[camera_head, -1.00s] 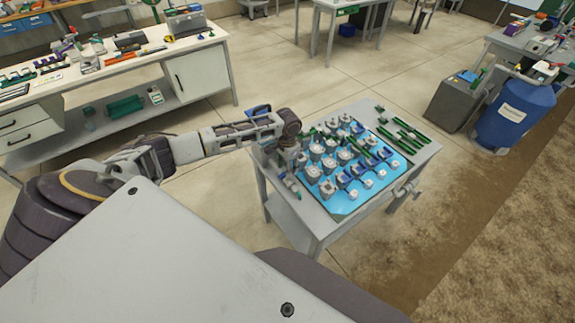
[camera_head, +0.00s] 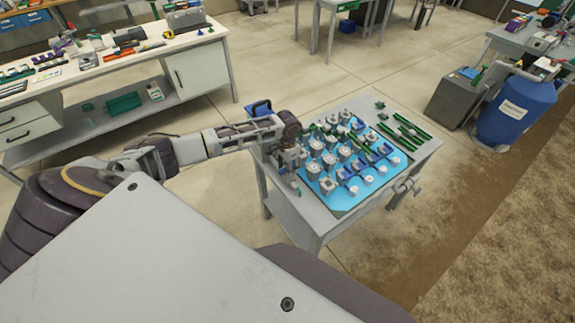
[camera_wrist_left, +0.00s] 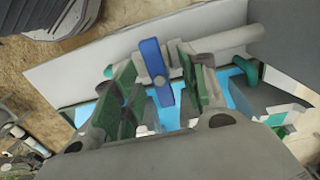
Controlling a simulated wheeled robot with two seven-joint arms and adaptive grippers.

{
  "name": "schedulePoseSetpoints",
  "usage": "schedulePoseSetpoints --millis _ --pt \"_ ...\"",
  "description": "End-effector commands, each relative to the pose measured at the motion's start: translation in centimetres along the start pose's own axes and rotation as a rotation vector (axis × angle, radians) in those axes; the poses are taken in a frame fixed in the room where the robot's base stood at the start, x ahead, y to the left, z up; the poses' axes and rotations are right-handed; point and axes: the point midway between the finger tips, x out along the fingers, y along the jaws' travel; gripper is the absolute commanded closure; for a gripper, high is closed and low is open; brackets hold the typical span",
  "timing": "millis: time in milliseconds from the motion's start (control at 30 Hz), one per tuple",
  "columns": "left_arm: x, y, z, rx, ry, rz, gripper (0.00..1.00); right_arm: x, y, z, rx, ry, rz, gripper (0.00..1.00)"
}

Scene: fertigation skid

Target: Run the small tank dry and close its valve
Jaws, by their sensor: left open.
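My left gripper (camera_head: 289,160) is low at the left end of the small grey table, beside the blue mat. In the left wrist view the green-padded fingers (camera_wrist_left: 156,84) stand apart. A blue lever (camera_wrist_left: 158,72) on a pale grey fitting shows between them, with gaps on both sides. I cannot tell from these views which tank this lever belongs to. A blue tank (camera_head: 514,108) with a white label stands at the right, far from the gripper. My right gripper is not in view.
The table (camera_head: 320,225) carries a blue mat (camera_head: 345,208) crowded with grey and blue fittings and green rods. A grey box (camera_head: 455,98) stands beside the blue tank. A white workbench (camera_head: 205,80) is at upper left. Floor between is clear.

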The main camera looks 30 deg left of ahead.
Motion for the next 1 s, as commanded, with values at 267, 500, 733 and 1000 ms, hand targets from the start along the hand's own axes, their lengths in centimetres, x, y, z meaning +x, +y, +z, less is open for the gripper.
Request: schedulePoseSetpoints --millis 267,500,733,1000 --pt "1.4 0.1 0.0 0.000 -0.001 0.001 0.57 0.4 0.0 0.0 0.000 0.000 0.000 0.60" --pt "1.7 0.0 0.0 0.000 0.000 0.000 0.57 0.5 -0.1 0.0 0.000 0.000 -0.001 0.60" --pt "1.7 0.0 0.0 0.000 0.000 0.000 0.67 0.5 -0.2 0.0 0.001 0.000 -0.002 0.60" --pt "1.7 0.0 0.0 0.000 0.000 0.000 1.00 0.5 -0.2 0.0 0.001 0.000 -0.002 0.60"
